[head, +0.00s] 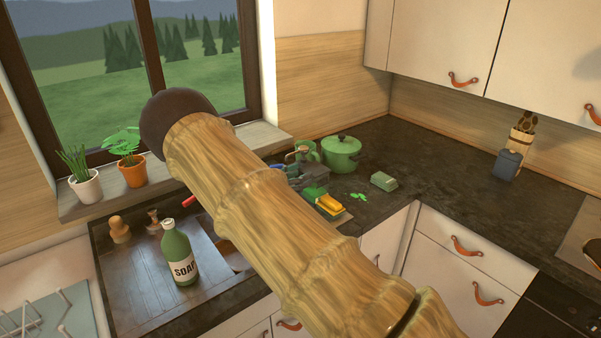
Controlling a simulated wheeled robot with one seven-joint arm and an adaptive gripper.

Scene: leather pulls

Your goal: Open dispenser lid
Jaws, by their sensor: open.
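No thing in the head view is plainly a dispenser with a lid. A green soap bottle (179,254) with a pale cap stands upright by the sink area at lower left. A small blue-grey container (508,164) stands on the right counter, its top too small to read. A dark and green cluster (314,190) on the counter is partly hidden behind my large wood-patterned arm link (270,225), so its parts cannot be told apart. My gripper is not visible; the link crosses the middle of the view.
A green lidded pot (342,153), a grey-green box (384,181) and a yellow block (330,205) sit on the dark counter (440,165). Potted plants (132,172) line the window sill. A wire rack (45,315) is at lower left. The counter's right stretch is mostly clear.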

